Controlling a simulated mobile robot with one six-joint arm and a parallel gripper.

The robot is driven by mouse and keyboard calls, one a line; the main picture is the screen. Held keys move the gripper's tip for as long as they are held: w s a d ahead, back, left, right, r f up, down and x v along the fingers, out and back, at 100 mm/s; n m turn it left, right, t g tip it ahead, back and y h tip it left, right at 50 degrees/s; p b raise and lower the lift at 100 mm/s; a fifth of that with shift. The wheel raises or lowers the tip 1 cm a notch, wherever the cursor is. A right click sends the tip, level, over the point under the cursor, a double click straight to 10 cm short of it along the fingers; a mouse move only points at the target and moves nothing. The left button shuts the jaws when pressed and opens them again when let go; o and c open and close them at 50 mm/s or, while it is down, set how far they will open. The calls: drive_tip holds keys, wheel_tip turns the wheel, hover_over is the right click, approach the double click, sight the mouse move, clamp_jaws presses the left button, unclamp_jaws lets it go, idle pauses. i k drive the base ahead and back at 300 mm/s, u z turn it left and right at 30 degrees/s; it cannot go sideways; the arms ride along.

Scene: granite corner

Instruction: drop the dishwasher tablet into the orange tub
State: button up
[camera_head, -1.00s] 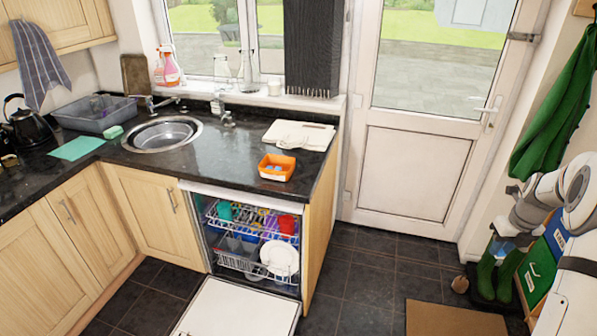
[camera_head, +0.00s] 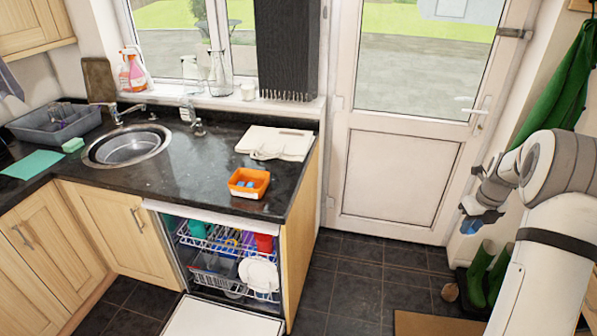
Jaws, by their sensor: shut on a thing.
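The orange tub (camera_head: 249,183) stands on the black worktop, near its front right corner above the open dishwasher. Small blue pieces lie inside it. My gripper (camera_head: 472,222) is at the right, in front of the door's right side, well apart from the tub. It points down and is shut on a small white and blue piece, the dishwasher tablet (camera_head: 469,227). The tablet is small and partly hidden by the blue jaw parts.
An open dishwasher (camera_head: 228,258) with loaded racks is below the tub, its door (camera_head: 215,318) lowered. A white board and cloth (camera_head: 275,143) lie behind the tub. A sink (camera_head: 127,147) is to the left. Green boots (camera_head: 480,275) stand below my gripper. Floor before the door is clear.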

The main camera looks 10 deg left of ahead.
sight(259, 188)
drive_tip(key=z, duration=0.05)
drive_tip(key=i, duration=1.5)
drive_tip(key=u, duration=2.35)
